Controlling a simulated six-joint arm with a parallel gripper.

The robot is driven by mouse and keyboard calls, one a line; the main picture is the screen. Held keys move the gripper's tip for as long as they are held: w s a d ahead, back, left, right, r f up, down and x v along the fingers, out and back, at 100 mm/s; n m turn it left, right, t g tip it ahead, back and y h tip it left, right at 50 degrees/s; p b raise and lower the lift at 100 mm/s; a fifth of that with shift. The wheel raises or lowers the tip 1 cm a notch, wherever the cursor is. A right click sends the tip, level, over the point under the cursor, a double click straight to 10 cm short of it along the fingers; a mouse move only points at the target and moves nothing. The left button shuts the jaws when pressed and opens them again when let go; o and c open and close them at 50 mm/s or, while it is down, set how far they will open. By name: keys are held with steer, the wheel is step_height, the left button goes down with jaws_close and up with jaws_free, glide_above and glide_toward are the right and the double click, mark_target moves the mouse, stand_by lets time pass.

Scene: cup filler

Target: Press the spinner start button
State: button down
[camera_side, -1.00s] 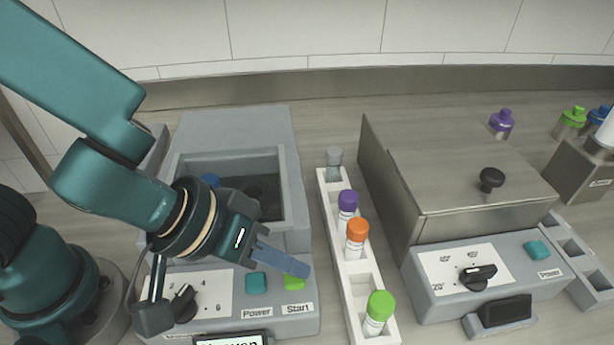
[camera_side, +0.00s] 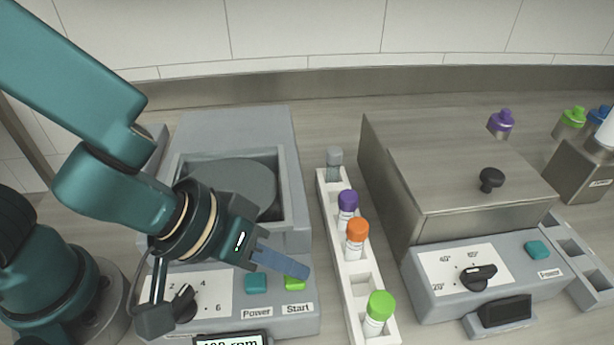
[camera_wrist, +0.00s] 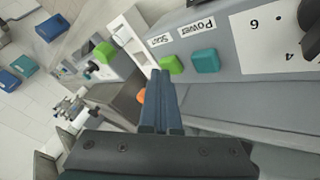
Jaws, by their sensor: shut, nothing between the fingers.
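The spinner (camera_side: 180,140) is a grey machine with an open well at the left of the side view. Its green Start button (camera_side: 295,284) sits beside the teal Power button (camera_side: 256,283) on the front panel. My gripper (camera_side: 303,272) is shut and empty, its blue fingertips over the green button, partly covering it. I cannot tell whether they touch it. In the wrist view the Start button (camera_wrist: 172,64) lies just beyond the fingertips (camera_wrist: 164,76). The rotor (camera_side: 245,187) looks like a smooth grey disc. The display (camera_side: 230,341) is cut off and appears to read in rpm.
A white rack (camera_side: 333,240) with several capped vials stands right of the spinner. Further right is a metal-lidded box (camera_side: 450,170) with its own dial and Power button. A black dial (camera_side: 183,303) sits on the spinner's panel, below my wrist.

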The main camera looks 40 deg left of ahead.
mark_target(289, 281)
steer(key=shift+r, duration=0.7)
steer(key=shift+r, duration=0.1)
steer(key=shift+r, duration=2.45)
